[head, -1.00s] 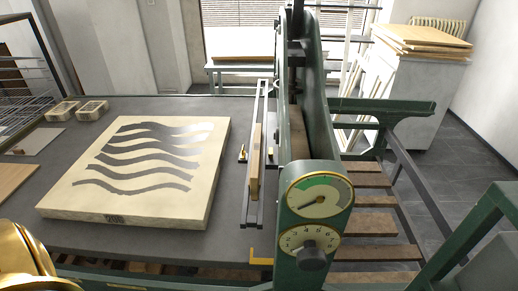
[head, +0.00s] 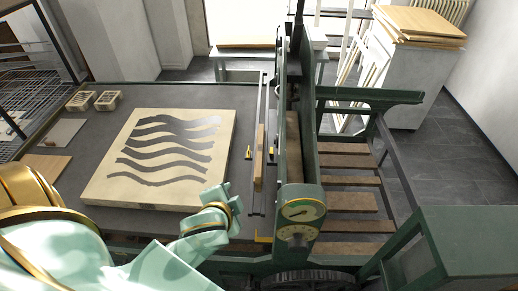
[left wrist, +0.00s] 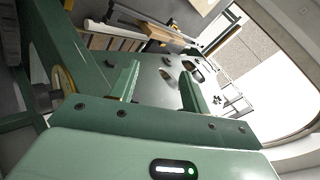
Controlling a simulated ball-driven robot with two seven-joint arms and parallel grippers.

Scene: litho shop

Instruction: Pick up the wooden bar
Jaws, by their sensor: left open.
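The wooden bar (head: 259,155) is a narrow, light-brown strip. It stands in the dark rail (head: 251,203) beside the green press frame, right of the stone slab. In the left wrist view a brown wooden piece (left wrist: 165,36) at the top, by a dark rail, looks like the same bar. My left gripper (head: 226,190) is at the end of the pale green arm, left of and nearer than the bar, apart from it. In the left wrist view its two green fingers (left wrist: 160,88) are spread and hold nothing. My right gripper is not in view.
The pale stone slab (head: 105,190) with dark wavy stripes lies on the grey press bed. The green press frame with dials (head: 303,211) rises close to the bar's right. Two small boxes (head: 107,100) sit at the bed's back left. Small brass fittings (head: 248,152) flank the bar.

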